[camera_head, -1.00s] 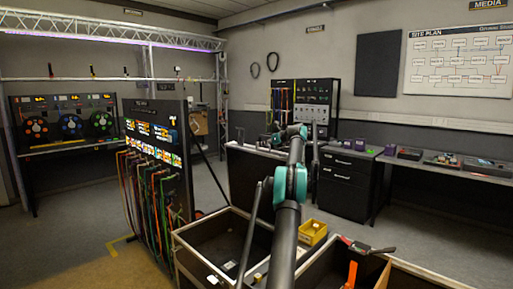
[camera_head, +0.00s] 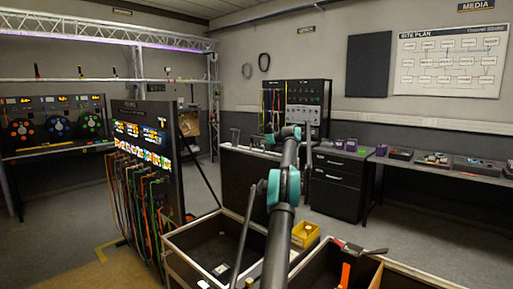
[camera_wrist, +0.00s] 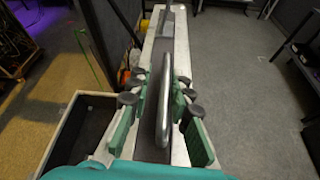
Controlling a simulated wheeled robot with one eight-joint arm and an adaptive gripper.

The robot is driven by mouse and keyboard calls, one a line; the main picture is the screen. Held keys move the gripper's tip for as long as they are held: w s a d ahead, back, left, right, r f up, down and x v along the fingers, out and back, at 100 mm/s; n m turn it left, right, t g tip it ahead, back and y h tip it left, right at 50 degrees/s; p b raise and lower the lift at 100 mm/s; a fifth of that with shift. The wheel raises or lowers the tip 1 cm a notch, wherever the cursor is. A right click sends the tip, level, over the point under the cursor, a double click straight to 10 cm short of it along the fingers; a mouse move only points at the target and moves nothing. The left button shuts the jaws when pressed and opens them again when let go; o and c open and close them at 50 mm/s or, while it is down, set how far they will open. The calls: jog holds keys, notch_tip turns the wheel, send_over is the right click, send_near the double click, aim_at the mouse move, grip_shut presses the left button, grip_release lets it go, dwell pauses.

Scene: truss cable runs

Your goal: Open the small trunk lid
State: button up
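A trunk with a pale rim (camera_head: 182,262) stands low in front of me in the head view, its dark inside in sight. A dark panel with a pale top edge (camera_head: 238,150) stands upright behind it; it looks like a raised lid, but I cannot be sure whose. In the wrist view my gripper (camera_wrist: 160,105) has its green fingers apart, one on each side of a silver bar handle (camera_wrist: 165,95). The bar runs along a pale-edged dark strip (camera_wrist: 172,45). I cannot tell whether a finger touches the bar. In the head view my arm hides the gripper.
In the wrist view an open box (camera_wrist: 62,135) lies left of the strip, with open floor (camera_wrist: 235,70) to the right. In the head view a rack of hanging cables (camera_head: 150,190) is at left. A yellow bin (camera_head: 305,234) and a black drawer cabinet (camera_head: 338,185) are at right.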

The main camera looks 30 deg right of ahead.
jog(key=v, duration=1.2)
jog(key=shift+a, duration=0.15)
